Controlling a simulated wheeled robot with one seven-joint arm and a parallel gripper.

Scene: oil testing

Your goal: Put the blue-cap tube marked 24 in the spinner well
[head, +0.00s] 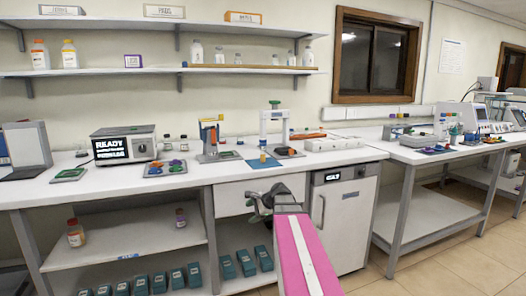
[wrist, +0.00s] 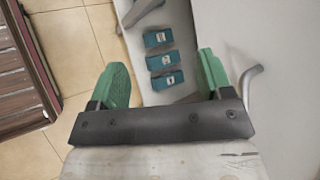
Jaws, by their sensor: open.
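My gripper (head: 262,204) is in front of the bench's drawer in the head view. In the wrist view its green fingers (wrist: 162,78) are wide apart with nothing between them. I cannot make out a blue-cap tube marked 24. A grey tray with small coloured pieces (head: 165,168) sits on the left bench, too small to read. A white box machine with a READY display (head: 124,146) stands behind it; I cannot tell whether it is the spinner, and no well shows.
Teal boxes (wrist: 162,60) lie on the low shelf below my gripper. The right bench (head: 415,155) carries coloured items and instruments.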

